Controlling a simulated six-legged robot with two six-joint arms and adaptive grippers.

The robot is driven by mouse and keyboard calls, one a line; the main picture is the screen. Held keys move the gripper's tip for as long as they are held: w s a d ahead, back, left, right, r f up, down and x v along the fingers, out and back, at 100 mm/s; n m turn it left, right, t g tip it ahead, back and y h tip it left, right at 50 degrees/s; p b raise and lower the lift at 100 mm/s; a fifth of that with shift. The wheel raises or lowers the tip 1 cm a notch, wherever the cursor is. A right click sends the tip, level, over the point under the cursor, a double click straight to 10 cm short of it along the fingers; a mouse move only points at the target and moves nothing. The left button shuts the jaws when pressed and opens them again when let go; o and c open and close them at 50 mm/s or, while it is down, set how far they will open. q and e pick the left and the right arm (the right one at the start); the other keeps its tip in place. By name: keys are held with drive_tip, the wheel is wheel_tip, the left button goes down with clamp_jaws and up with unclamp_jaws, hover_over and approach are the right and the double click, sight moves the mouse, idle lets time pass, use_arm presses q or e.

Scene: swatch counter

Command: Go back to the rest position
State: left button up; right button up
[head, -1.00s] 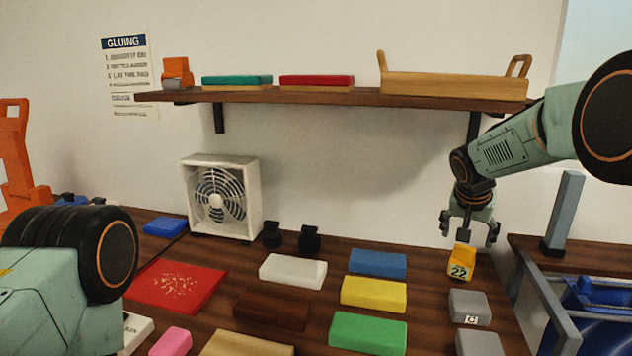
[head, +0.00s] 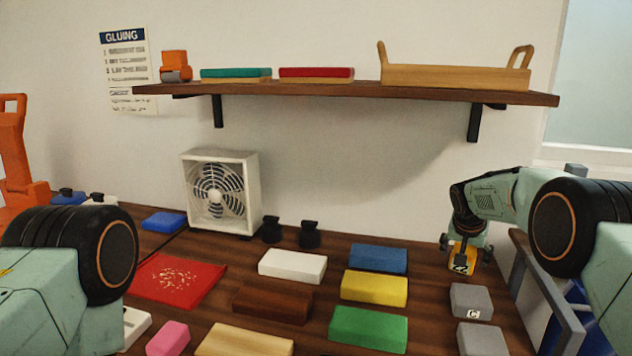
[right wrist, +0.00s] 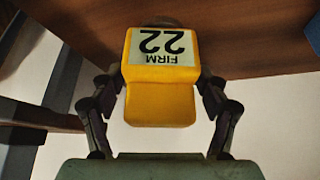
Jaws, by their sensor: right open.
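My right gripper (head: 465,247) is low over the right part of the counter, at a yellow block (head: 461,264) with a 22 label. In the right wrist view the yellow block (right wrist: 160,80), labelled FIRM 22, sits between the fingers of the right gripper (right wrist: 160,105). The fingers are spread, with a gap visible on each side of the block's lower part. Contact higher up is hard to tell. My left arm shows at the lower left of the head view, but its gripper is out of view.
Grey blocks (head: 471,301) lie just in front of the yellow block. Blue (head: 378,259), yellow (head: 374,288) and green (head: 368,329) pads lie to its left. A shelf (head: 340,92) hangs above. A metal frame (head: 545,290) stands at the right.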

drive_tip(key=r, duration=0.3)
drive_tip(key=r+p, duration=0.1)
drive_tip(key=r, duration=0.6)
drive_tip(key=shift+a+r+p, duration=0.15)
drive_tip(key=shift+a+p, duration=0.1)
drive_tip(key=shift+p, duration=0.15)
drive_tip(key=s+a+r+n+t+y, duration=0.1)
drive_tip(key=s+a+r+n, duration=0.1)
drive_tip(key=s+a, duration=0.35)
drive_tip(key=s+a+r+n+y, duration=0.1)
drive_tip(key=s+a+r+n, duration=0.15)
drive_tip(key=a, duration=0.65)
drive_tip(key=s+a+n+y+p, duration=0.1)
drive_tip(key=s+a, duration=0.3)
drive_tip(key=s, duration=0.7)
drive_tip(key=shift+r+n, duration=0.45)
drive_tip(key=shift+n, duration=0.1)
drive_tip(key=shift+f, duration=0.1)
